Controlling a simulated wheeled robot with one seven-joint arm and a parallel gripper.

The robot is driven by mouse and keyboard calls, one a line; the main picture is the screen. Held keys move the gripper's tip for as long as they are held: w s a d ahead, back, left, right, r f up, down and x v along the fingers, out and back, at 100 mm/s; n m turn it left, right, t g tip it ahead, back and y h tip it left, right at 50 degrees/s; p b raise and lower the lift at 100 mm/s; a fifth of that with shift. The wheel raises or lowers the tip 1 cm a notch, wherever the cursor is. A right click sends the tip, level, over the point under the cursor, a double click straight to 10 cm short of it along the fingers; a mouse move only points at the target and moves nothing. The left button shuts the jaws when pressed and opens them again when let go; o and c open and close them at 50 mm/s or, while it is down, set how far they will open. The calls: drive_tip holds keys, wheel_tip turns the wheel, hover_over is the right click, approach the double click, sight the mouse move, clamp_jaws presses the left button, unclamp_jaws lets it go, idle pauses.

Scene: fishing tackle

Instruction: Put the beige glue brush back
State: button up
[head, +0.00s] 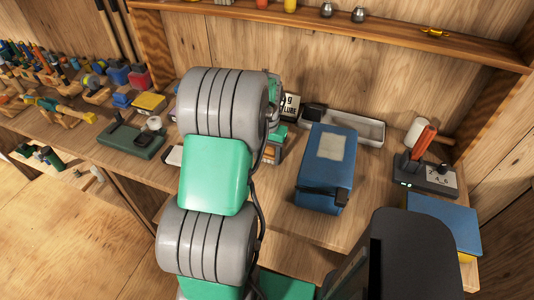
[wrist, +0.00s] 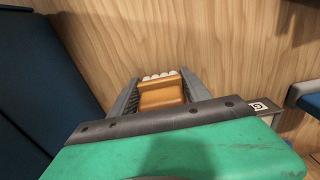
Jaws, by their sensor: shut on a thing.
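My gripper (wrist: 160,88) is shut on an orange-beige block-like thing with a row of pale tips at its far end, which I take as the beige glue brush (wrist: 162,97). It sits between the two grey fingers in the wrist view. In the head view my arm hides most of the gripper; a small orange-beige patch of the brush (head: 269,153) shows just right of the arm, over the bench. I cannot tell whether the brush touches anything beneath. The brush's place is not clear in either view.
A blue box (head: 325,175) stands right of my gripper. A grey tray (head: 345,127) and a small sign (head: 291,106) are behind. A dark holder with an orange-red item (head: 426,178) is at the right. A green base (head: 130,140) stands left. Wooden wall closes the back.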

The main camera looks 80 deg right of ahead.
drive_tip(key=shift+f, duration=0.25)
drive_tip(key=o, duration=1.3)
drive_tip(key=shift+r, duration=0.1)
